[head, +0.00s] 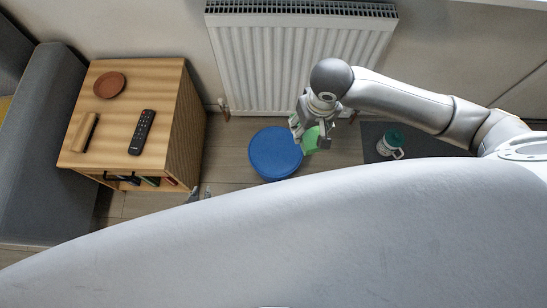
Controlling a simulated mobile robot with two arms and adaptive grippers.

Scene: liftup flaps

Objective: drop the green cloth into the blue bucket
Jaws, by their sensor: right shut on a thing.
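The blue bucket (273,155) stands on the floor in front of the radiator and looks like a round blue disc from above. My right gripper (312,133) is shut on the green cloth (311,142), beside the bucket's right rim. The cloth is partly hidden by the fingers, and I cannot tell whether it touches the bucket. My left gripper (203,193) barely shows behind my pale body, near the wooden cabinet's lower right corner. Its jaws are too hidden to read.
A wooden cabinet (165,95) at left bears a brown dish (109,85), a black remote (142,132) and a small wooden item (84,132). A white radiator (290,65) is behind. A grey sofa (45,140) borders the left.

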